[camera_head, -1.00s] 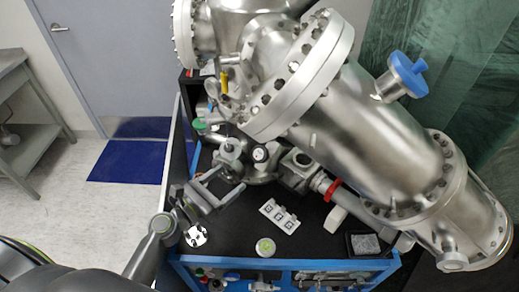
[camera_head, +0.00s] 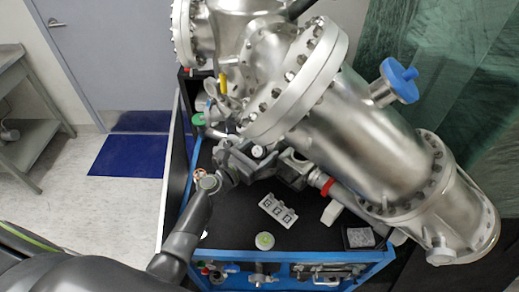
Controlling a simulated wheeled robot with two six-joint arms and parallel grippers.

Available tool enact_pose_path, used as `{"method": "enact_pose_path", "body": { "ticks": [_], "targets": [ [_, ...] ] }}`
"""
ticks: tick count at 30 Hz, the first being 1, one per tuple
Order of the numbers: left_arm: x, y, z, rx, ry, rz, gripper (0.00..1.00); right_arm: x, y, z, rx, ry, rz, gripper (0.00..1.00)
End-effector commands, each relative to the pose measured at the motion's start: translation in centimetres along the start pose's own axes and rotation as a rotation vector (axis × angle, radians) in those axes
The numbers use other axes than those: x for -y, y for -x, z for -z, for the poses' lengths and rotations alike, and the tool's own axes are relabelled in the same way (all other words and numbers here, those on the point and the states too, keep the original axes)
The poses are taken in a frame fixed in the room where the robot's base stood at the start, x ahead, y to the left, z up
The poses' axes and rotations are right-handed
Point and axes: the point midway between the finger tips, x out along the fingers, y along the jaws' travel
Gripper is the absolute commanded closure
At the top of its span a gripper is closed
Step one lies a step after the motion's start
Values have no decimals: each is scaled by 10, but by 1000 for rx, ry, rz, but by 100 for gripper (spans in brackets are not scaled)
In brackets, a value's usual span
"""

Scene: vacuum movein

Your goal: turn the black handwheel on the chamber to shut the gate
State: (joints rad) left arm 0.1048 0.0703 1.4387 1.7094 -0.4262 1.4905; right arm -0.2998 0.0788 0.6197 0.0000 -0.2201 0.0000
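The steel chamber (camera_head: 350,140) fills the upper middle and right of the head view, with bolted flanges. My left arm comes up from the lower left, and my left gripper (camera_head: 243,162) is among the fittings under the chamber. Its fingers blend with the grey fittings, so I cannot tell whether they are open or touching anything. A small round dark-rimmed part with a pale centre (camera_head: 259,152) shows just beyond the gripper. I cannot clearly pick out the black handwheel; it may be hidden by the gripper or chamber. My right gripper is not in view.
A blue-capped port (camera_head: 400,80) sticks out of the chamber's upper right. A red-ringed pipe (camera_head: 328,187) runs below it. On the cart's black top lie a marked grey block (camera_head: 277,211), a green-topped round part (camera_head: 264,241) and a small tray (camera_head: 359,238). The front black surface has free room.

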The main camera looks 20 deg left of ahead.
Motion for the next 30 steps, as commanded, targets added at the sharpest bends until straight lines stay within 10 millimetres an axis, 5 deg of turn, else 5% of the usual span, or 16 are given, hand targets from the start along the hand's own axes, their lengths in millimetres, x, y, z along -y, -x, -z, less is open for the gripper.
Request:
{"method": "enact_pose_path", "body": {
  "ticks": [4, 14, 30],
  "targets": [
    [0, 0, 0, 0, 0, 0, 31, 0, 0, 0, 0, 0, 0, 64],
    [0, 0, 0, 0, 0, 0, 74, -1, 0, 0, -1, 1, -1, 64],
    [0, 1, 4, -1, -123, 122, 74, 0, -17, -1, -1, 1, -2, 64]
  ]
}}
